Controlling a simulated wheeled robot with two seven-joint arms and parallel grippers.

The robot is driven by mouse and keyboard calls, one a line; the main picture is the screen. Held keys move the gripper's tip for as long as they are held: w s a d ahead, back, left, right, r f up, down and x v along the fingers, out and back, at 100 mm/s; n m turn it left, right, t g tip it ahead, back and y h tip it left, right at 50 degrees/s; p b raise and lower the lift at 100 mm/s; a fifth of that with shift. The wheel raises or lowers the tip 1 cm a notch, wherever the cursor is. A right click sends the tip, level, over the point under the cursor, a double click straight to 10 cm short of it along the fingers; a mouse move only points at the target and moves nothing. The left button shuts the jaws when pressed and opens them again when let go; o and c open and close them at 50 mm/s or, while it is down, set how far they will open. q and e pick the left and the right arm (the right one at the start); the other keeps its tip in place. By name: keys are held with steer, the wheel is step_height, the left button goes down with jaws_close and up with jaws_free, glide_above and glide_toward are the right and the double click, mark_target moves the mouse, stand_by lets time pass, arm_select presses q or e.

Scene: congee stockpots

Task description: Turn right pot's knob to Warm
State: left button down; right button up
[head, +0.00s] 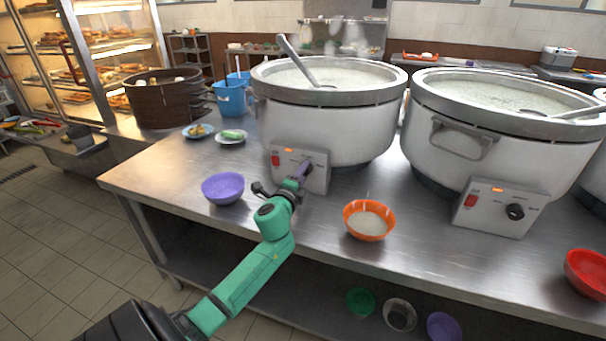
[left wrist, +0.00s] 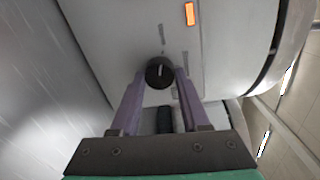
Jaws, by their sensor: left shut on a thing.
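Two big white stockpots of congee stand on the steel counter: the left pot (head: 335,120) and the right pot (head: 490,145). A third is cut off at the right edge. The right pot's control box (head: 485,222) has a red switch, a lit orange display and a black knob (head: 515,211), with nothing touching it. My left gripper (head: 301,172) is at the left pot's control box (head: 318,178). In the left wrist view, its purple fingers are shut on that box's black knob (left wrist: 159,72); a pale pointer line shows on the knob. The panel marks are too small to read.
An orange bowl (head: 369,221) of congee sits right of my left arm, and a purple bowl (head: 223,188) left of it. A red bowl (head: 587,272) is at the right front. A ladle (head: 297,61) leans in the left pot. The counter front between the orange and red bowls is clear.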

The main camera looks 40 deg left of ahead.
arm_select(q)
steer(key=shift+c, duration=1.9)
jaws_free()
steer(key=v, duration=1.4)
steer(key=shift+s+b, duration=0.3)
steer(key=shift+b, duration=0.05)
steer(key=shift+r, duration=0.1)
